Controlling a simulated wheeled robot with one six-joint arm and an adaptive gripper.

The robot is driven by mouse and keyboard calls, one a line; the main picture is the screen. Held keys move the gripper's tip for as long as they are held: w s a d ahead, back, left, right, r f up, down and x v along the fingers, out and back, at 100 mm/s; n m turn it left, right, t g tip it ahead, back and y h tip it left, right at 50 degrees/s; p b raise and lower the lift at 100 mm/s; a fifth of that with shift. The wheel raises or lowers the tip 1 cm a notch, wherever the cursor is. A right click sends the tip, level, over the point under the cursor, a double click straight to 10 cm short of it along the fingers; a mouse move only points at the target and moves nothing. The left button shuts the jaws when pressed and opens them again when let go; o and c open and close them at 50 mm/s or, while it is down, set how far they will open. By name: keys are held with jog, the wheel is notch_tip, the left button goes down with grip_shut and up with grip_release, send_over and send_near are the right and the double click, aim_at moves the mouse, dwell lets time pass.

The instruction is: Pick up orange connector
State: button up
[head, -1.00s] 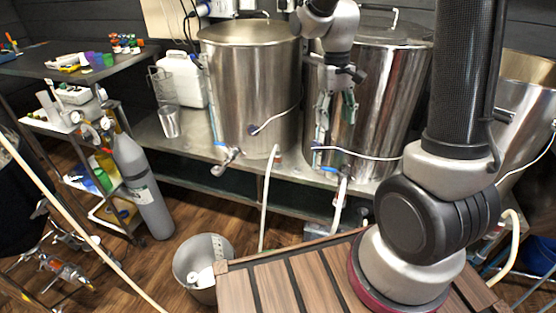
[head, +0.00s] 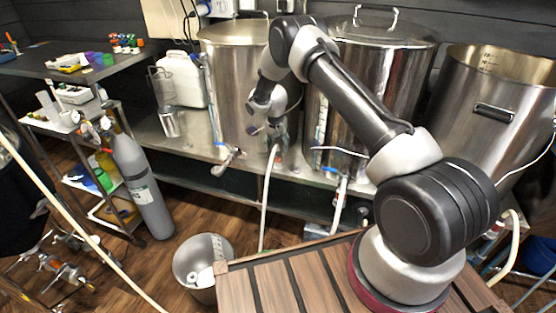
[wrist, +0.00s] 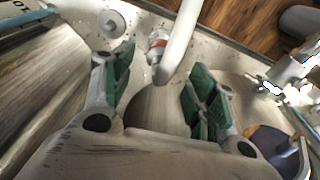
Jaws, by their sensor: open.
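A connector with an orange-red band (wrist: 156,44) shows in the wrist view, at the end of a pale hose (wrist: 180,45). It lies beyond my gripper (wrist: 158,62), roughly in line with the gap between the fingers. My gripper has green pads, is open and holds nothing. The connector looks apart from both fingers, though the depth between them is hard to tell. In the head view my gripper is low in front of the left steel kettle (head: 232,75), near the top of a white hose (head: 268,190). The connector is too small to make out there.
A middle kettle (head: 385,80) and a right kettle (head: 470,120) stand close by. A valve (head: 227,158) sticks out left of my gripper. A steel bucket (head: 203,262) is on the floor, and a grey gas cylinder (head: 142,180) leans near the shelves.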

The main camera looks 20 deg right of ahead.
aim_at(278, 155)
jog(key=f, duration=0.7)
jog(key=shift+w+d+f, duration=0.25)
jog(key=shift+w, duration=0.15)
jog(key=c, duration=1.2)
